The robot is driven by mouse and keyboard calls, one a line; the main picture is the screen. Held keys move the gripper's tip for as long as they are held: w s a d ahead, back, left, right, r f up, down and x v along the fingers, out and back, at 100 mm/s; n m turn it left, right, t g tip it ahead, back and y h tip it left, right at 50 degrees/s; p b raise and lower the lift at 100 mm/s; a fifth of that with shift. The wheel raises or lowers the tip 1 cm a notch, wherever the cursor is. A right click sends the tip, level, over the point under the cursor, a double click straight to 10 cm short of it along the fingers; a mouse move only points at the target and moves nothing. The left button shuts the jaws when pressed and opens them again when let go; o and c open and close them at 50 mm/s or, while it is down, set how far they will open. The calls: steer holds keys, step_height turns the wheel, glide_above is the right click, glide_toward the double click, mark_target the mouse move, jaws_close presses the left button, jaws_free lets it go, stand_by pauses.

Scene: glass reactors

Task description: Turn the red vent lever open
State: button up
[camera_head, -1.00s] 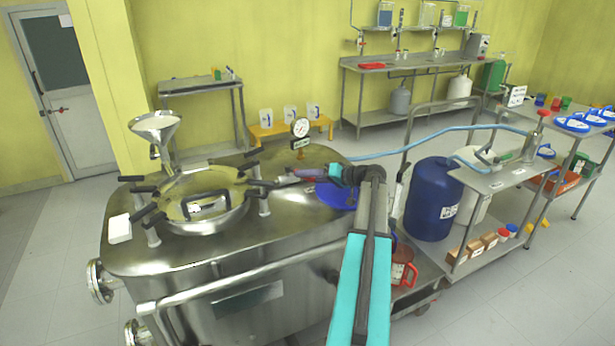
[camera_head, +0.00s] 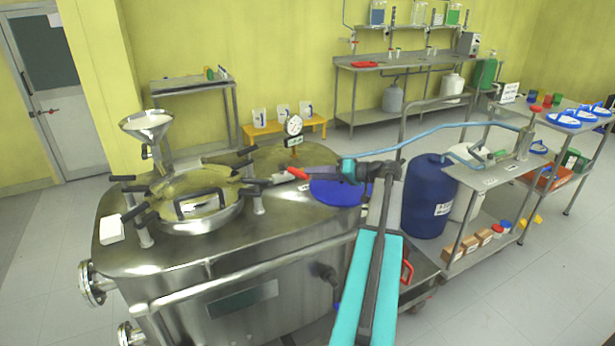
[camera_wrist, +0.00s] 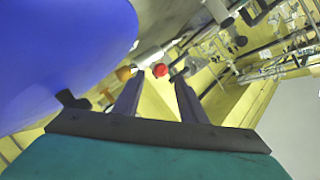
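The red vent lever (camera_head: 298,174) sits on top of the steel reactor (camera_head: 282,219), between the lid clamps and the blue disc (camera_head: 345,194). My gripper (camera_head: 311,172) reaches in from the right, its tips close to the lever's right end. In the wrist view my gripper (camera_wrist: 158,84) is open, with a clear gap between its two dark fingers. The red lever (camera_wrist: 160,70) shows end-on between the fingertips; whether it is between them or just beyond, and whether they touch, I cannot tell. The lever's base is hard to make out.
A dial gauge (camera_head: 293,126) stands behind the lever. The round lid (camera_head: 196,190) with dark clamp handles lies to the left, beside a funnel (camera_head: 147,124). A blue hose (camera_head: 440,134) runs behind my arm to the cart (camera_head: 488,182). A blue drum (camera_head: 428,196) stands to the right.

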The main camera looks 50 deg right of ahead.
steer(key=shift+b+v, duration=0.35)
steer(key=shift+v, duration=3.1)
